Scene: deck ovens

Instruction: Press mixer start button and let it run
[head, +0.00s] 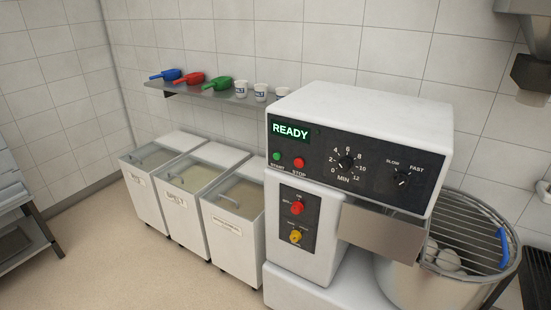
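The white mixer (365,108) stands at the right with a dark control panel on its front. The green start button (277,156) is at the panel's left, beside the red stop button (298,163). The green display (290,132) above them reads READY. A timer dial (346,163) and a slow/fast speed knob (402,179) are further right. The steel bowl (405,284) has a wire guard (470,235) with a blue handle (503,248) over it, and pale round lumps (445,258) show inside. Neither of my grippers is in view.
A lower panel carries a red knob (297,208) and a yellow knob (295,237). Three white bins (232,236) stand left of the mixer under a shelf (215,95) with coloured scoops and white cups. A rack (28,190) is at the left edge. The floor in front is clear.

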